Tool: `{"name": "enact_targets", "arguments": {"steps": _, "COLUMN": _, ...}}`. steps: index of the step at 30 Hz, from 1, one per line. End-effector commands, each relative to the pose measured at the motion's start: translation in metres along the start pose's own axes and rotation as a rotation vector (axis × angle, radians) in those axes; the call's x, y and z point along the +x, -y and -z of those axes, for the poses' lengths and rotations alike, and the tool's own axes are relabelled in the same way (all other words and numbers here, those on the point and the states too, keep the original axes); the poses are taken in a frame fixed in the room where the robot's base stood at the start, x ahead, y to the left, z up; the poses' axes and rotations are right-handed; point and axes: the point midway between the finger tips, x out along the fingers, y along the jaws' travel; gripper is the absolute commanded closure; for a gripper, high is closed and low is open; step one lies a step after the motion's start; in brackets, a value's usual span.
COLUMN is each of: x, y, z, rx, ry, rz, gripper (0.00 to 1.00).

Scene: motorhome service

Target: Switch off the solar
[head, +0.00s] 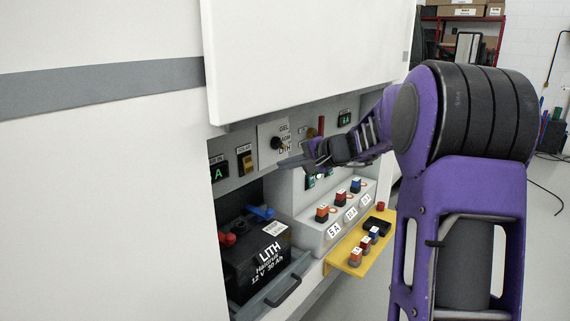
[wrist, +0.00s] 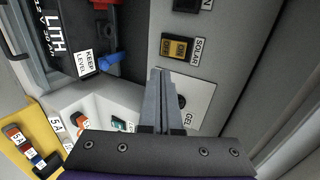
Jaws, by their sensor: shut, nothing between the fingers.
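The solar switch (head: 245,160) is an amber rocker in a black frame on the grey panel, beside a SOLAR label. My gripper (head: 283,163) is shut and empty, in front of the panel, to the right of the switch in the head view. In the wrist view my gripper's fingertips (wrist: 160,75) lie just below the switch, over the edge of a white selector plate. I cannot tell whether they touch the panel.
A selector knob (head: 276,142) on the white plate (wrist: 205,98) is close to my fingers. A green-lit display (head: 218,173) is left of the switch. A black LITH battery (head: 262,266) stands below. A raised white hatch (head: 310,50) overhangs the panel. A yellow shelf (head: 345,257) holds several fuses.

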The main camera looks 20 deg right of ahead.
Motion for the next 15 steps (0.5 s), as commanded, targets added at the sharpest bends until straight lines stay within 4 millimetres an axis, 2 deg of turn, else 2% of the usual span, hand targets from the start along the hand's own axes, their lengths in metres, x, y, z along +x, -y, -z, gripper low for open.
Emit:
{"name": "enact_targets", "arguments": {"steps": 1, "x": 0.013, "y": 0.000, "z": -0.001, "rx": 0.000, "ry": 0.004, "rz": 0.000, "gripper": 1.00}}
{"name": "enact_targets", "arguments": {"steps": 9, "x": 0.070, "y": 0.000, "z": -0.001, "rx": 0.001, "ry": 0.004, "rz": -0.001, "gripper": 1.00}}
{"name": "enact_targets", "arguments": {"steps": 15, "x": 0.097, "y": 0.009, "z": -0.001, "rx": 0.000, "ry": 0.002, "rz": 0.000, "gripper": 1.00}}
